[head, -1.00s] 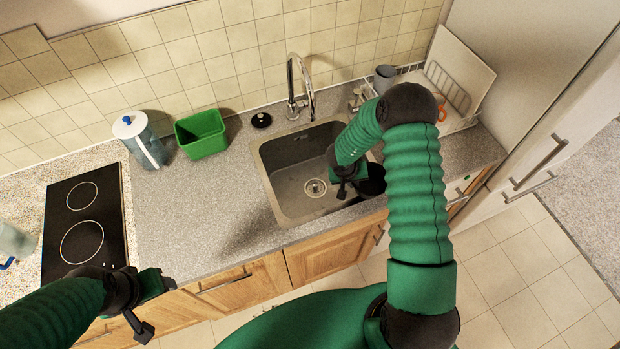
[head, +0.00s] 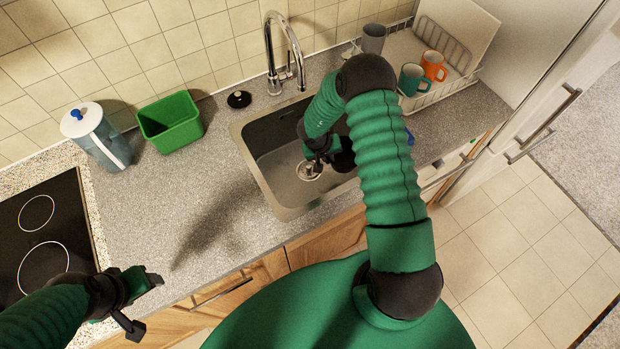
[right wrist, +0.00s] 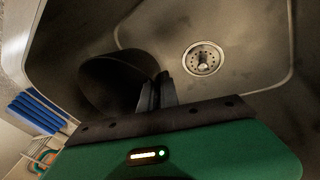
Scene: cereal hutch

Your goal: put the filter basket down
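A black, rounded cup-like thing, which I take for the filter basket (head: 345,158), is at the fingertips of my right gripper (head: 319,166). In the right wrist view the basket (right wrist: 112,82) shows dark, left of the fingers (right wrist: 156,93), which are close together with its edge at them. My right gripper is over the sink (head: 280,205), near the drain (head: 308,171); the drain is clear of the fingers in the right wrist view (right wrist: 203,58). The height above the sink floor is hard to tell. My left gripper (head: 143,302) is open and empty over the counter's front edge.
Left of the sink are a green bin (head: 170,122), a white-lidded jug (head: 95,137), a black round item (head: 239,99) and the hob (head: 43,233). The tap (head: 270,50) stands behind. A dish rack (head: 445,90) with mugs is right.

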